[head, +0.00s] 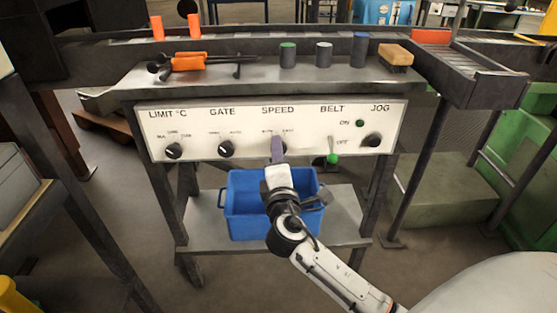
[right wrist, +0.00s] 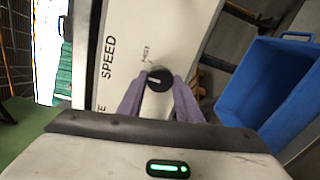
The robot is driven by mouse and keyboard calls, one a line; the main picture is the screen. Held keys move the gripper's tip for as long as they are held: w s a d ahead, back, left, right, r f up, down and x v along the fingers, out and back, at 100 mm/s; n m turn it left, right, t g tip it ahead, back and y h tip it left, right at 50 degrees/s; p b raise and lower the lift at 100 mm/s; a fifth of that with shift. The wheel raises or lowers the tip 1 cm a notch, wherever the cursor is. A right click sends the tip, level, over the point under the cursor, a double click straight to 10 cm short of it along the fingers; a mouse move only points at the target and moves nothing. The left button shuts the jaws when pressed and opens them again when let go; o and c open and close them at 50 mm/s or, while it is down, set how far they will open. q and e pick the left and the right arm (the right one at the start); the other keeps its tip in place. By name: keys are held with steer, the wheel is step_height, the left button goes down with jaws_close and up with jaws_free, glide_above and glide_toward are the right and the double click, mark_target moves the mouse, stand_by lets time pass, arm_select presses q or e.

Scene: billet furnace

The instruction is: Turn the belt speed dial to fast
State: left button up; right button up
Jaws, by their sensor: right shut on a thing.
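The belt speed dial (right wrist: 159,79) is a round black knob with a pale pointer line, under the word SPEED on the white control panel (head: 190,122). In the head view my right gripper (head: 278,146) covers most of the dial. In the right wrist view the two purple fingers of my right gripper (right wrist: 159,95) sit on either side of the knob, shut on it. A label that seems to read FAST shows beside the knob. The exact pointer setting is hard to tell. My left gripper is in neither view.
The panel also carries the LIMIT knob (head: 173,151), GATE knob (head: 226,149), green-tipped BELT lever (head: 332,158) and JOG knob (head: 372,141). A blue bin (head: 245,215) stands on the shelf below. Capped cylinders, a brush (head: 396,55) and orange-handled tools (head: 188,61) lie on the top.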

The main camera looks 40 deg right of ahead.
arm_select(q)
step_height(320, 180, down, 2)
steer(key=b, duration=0.3)
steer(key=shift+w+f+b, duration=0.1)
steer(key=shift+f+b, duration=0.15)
steer(key=shift+b, duration=0.15)
arm_select(e)
steer(key=m, duration=0.6)
steer(key=shift+m, duration=0.4)
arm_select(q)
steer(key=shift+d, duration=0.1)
arm_select(e)
steer(key=o, duration=1)
steer(key=shift+o, duration=0.2)
